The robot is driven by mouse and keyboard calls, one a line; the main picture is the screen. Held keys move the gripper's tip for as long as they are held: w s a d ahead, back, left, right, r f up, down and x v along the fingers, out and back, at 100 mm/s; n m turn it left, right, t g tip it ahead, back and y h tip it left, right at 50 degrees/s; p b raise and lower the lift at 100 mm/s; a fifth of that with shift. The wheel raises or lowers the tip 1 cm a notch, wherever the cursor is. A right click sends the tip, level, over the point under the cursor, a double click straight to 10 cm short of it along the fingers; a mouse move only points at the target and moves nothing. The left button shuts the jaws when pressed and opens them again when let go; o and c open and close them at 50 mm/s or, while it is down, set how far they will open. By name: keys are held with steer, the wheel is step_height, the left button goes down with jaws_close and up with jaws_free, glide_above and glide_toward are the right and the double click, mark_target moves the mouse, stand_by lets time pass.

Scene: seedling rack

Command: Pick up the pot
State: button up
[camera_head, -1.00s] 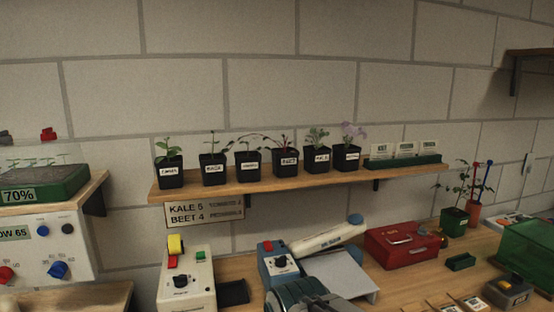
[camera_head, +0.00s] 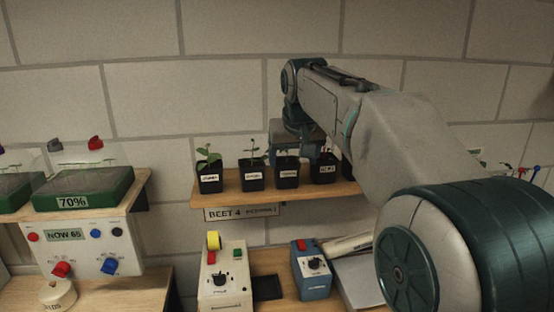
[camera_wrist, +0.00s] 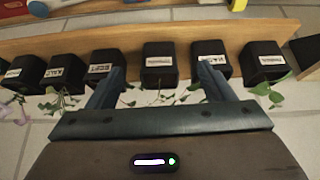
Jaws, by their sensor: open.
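Black square pots with white labels and small plants stand in a row on the wooden shelf (camera_head: 232,200). The third pot from the left (camera_head: 288,178) lies just below my gripper (camera_head: 298,150), whose fingers are partly lost among the plants. In the wrist view, which is upside down, my gripper (camera_wrist: 161,72) is open and empty, with one finger on each side of a pot (camera_wrist: 159,62) as seen there. The fingers overlap the neighbouring pots, the BEET pot (camera_wrist: 104,64) and another labelled pot (camera_wrist: 211,58). I cannot tell how far the fingertips are from the pots.
My arm hides the right part of the shelf. Below the shelf are a cream control box (camera_head: 226,282), a blue box (camera_head: 312,268) and a BEET 4 sign (camera_head: 240,213). The wall is close behind the pots.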

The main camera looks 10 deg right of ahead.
steer(key=p, duration=0.1)
glide_toward(286, 161)
step_height(286, 161, up, 2)
steer(key=s, duration=0.3)
steer(key=shift+t, duration=0.3)
steer(key=x, duration=0.4)
steer(key=p+x, duration=0.1)
steer(key=x, duration=0.3)
steer(key=shift+w+d+r, duration=0.1)
steer(key=shift+w+d, duration=0.1)
steer(key=shift+w, duration=0.25)
steer(key=shift+p+x, duration=1.45)
steer(key=shift+x, duration=1.3)
steer(key=shift+a+r, duration=0.1)
steer(key=shift+a, duration=0.1)
steer(key=shift+c, duration=0.3)
steer(key=c, duration=0.8)
